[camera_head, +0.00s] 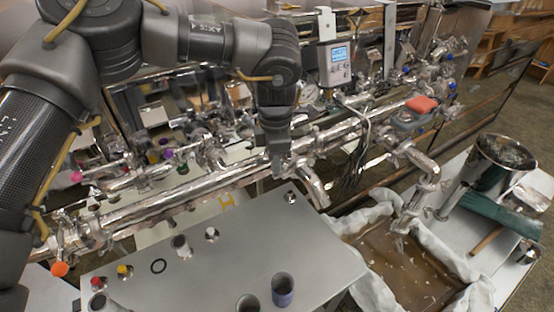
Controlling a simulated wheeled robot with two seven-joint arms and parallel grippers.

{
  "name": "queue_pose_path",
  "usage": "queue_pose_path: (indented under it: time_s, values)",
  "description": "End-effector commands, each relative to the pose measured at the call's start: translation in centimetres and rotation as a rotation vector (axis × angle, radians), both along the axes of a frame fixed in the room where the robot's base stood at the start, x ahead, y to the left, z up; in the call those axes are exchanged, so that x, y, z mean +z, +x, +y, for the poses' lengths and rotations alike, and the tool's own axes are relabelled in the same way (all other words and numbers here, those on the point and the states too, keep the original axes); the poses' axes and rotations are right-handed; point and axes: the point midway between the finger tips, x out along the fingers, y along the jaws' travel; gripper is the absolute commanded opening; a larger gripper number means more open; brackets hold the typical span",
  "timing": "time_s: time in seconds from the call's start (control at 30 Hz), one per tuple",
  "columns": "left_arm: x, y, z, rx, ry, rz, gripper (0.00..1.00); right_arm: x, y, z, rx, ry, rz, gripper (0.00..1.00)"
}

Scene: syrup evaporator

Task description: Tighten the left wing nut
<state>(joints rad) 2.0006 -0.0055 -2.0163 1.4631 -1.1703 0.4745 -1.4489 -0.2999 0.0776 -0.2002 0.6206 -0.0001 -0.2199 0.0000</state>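My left arm comes in from the left and bends down at the middle of the view. My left gripper (278,158) points down at the shiny long pipe (190,196), close to a joint where a short pipe branches off. Its fingertips are small and dark against the metal, so I cannot tell whether they are open or shut, or touching anything. I cannot make out the left wing nut; the gripper may hide it. My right gripper is not in view.
A steel table (225,262) with small cups and caps lies below the pipe. A cloth-lined tray of brown liquid (405,272) is at the lower right. A steel pot (497,165) stands beyond it. A display box (335,64) and hanging cables (352,160) are right of the gripper.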

Motion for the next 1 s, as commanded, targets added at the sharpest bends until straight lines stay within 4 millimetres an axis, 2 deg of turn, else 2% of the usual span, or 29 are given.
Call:
queue_pose_path:
  time_s: [1.0]
  values:
    - [0.2,2.3,-0.5,-0.924,0.002,-0.004,0.0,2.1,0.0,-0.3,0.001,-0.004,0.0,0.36]
